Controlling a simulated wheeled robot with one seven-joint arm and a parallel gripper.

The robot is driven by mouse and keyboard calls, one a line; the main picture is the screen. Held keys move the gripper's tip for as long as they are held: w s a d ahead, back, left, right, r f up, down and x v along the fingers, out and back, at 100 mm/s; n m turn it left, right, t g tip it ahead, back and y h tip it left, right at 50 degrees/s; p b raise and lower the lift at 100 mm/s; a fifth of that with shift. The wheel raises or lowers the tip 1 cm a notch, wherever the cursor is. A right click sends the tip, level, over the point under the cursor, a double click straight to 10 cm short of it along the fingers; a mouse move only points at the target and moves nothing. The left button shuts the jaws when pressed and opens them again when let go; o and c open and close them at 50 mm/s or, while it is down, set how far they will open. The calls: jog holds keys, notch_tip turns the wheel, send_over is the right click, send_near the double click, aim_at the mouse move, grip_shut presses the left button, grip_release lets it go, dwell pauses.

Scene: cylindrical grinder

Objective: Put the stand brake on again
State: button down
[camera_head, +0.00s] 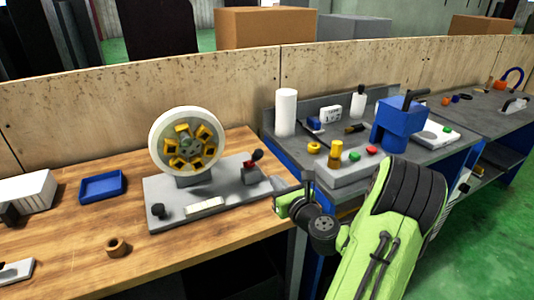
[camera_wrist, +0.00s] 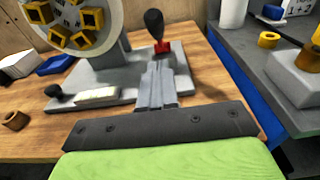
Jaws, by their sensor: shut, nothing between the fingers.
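A grey stand (camera_head: 225,197) on the wooden bench carries an upright white-rimmed wheel (camera_head: 186,113) with several yellow blocks around its hub. At the stand's right end is a lever with a red base (camera_head: 249,164) and a black knob (camera_head: 257,155), which looks like the brake. In the wrist view the black knob (camera_wrist: 153,20) stands up and the red base (camera_wrist: 161,47) is just beyond my fingertips. My gripper (camera_head: 279,187) is to the right of the lever; the wrist view shows its fingers (camera_wrist: 157,78) together and empty. I cannot tell whether the fingertips touch the lever.
A small black knob (camera_head: 158,211) and a pale block (camera_head: 204,206) are on the stand's front part. A blue tray (camera_head: 102,186) and a brown ring (camera_head: 117,246) lie on the bench to the left. A grey workbench (camera_head: 440,152) with a blue machine (camera_head: 397,125) stands to the right.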

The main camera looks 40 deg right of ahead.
aim_at(260, 158)
jog(key=w, duration=0.2)
jog(key=w+d+r+p, duration=0.1)
jog(key=w, duration=0.1)
jog(key=w+r, duration=0.1)
jog(key=w, duration=0.1)
jog(key=shift+d+p, duration=0.3)
jog(key=shift+p, duration=0.1)
jog(key=shift+w, duration=0.2)
jog(key=shift+d+r, duration=0.1)
jog(key=shift+r, duration=0.05)
